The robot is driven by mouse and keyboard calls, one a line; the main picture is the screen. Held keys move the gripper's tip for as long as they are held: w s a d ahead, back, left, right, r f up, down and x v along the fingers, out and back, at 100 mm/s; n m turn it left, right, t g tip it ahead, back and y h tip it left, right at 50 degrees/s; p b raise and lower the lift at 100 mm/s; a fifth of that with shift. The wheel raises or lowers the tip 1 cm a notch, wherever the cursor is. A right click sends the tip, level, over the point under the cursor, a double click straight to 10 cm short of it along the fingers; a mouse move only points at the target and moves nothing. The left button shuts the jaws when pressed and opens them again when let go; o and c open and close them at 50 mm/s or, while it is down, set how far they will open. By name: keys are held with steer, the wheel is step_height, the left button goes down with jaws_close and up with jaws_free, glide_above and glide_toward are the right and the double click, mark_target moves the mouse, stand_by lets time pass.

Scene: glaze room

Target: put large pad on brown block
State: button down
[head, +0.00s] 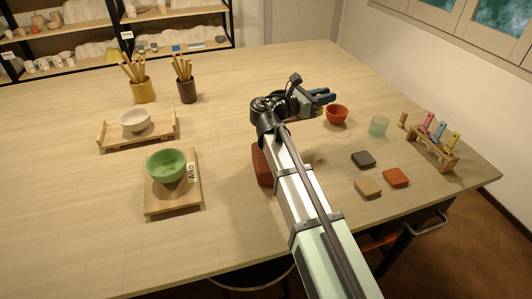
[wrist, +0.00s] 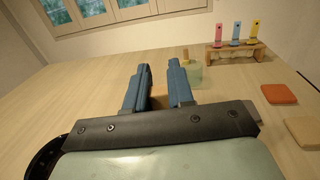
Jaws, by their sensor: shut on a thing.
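My gripper (head: 322,97) is over the back right part of the table in the head view. In the wrist view its two blue fingers (wrist: 159,78) are shut on a small-looking brown piece (wrist: 158,102), mostly hidden by the fingers and palm. I cannot tell its full shape, or whether it is the large pad. A reddish-brown block (head: 262,165) stands on the table left of my arm, partly hidden by it. Flat square pieces lie at the right: dark grey (head: 363,159), tan (head: 368,187) and orange-red (head: 396,177). My gripper is apart from all of these.
A green bowl (head: 167,165), white bowl (head: 134,120) and brush pots (head: 187,91) are at left.

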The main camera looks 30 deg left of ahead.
steer(key=s+a+r+n+t+y, duration=0.1)
steer(key=s+a+r+n+y, duration=0.15)
steer(key=s+a, duration=0.45)
steer(key=s+a+r+n+t+y, duration=0.1)
steer(key=s+a+r+y, duration=0.2)
steer(key=s, duration=0.7)
steer(key=shift+m+h, duration=0.35)
steer(key=shift+h, duration=0.4)
steer(key=shift+s+d+f, duration=0.3)
steer(key=shift+s+f, duration=0.1)
steer(key=shift+f, duration=1.25)
steer(key=shift+s+d+f, duration=0.3)
steer(key=shift+s+f, duration=0.15)
steer(key=shift+f, duration=1.2)
steer(key=shift+s+d+f, duration=0.3)
steer(key=shift+s+f, duration=0.1)
steer(key=shift+f, duration=1.25)
steer(key=c, duration=1)
jaws_free()
steer(key=shift+f, duration=0.1)
steer(key=shift+s+a, duration=0.1)
steer(key=shift+s, duration=0.1)
steer(key=v, duration=1.1)
steer(key=shift+s+a, duration=0.15)
steer(key=shift+s, duration=0.15)
